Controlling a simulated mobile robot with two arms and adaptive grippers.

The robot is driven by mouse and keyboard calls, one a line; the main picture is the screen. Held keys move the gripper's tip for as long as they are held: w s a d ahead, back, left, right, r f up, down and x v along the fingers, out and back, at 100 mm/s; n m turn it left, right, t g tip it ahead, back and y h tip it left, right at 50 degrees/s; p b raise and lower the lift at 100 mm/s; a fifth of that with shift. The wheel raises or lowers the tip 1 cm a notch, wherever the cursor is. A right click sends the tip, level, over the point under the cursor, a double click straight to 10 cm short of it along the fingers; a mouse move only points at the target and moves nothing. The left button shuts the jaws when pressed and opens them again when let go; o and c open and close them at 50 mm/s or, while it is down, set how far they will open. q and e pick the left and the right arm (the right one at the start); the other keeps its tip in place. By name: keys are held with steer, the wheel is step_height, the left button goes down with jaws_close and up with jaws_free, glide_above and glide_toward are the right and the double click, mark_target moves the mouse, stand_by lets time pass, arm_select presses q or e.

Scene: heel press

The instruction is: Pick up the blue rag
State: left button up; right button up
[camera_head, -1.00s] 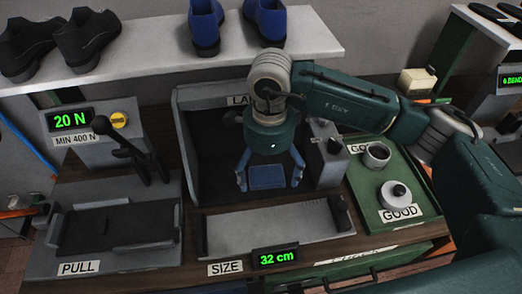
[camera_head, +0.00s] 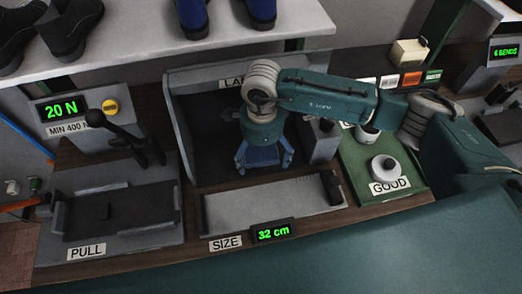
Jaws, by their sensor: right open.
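The blue rag (camera_head: 263,154) lies in the dark booth behind the size plate, on the booth floor. Only part of it shows, as my right gripper is over it. My right gripper (camera_head: 264,165) points down with its blue fingers apart, one on each side of the rag in the picture. Whether the fingers touch the rag cannot be told. My left gripper is not in view.
The booth's grey walls (camera_head: 183,135) stand close around the gripper. The size plate (camera_head: 265,206) lies in front, the pull station (camera_head: 110,215) left. A green tray (camera_head: 345,165) with a white round container (camera_head: 385,167) is right. A shelf with shoes is above.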

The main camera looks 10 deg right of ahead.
steer(key=shift+c, duration=0.3)
steer(key=c, duration=1.1)
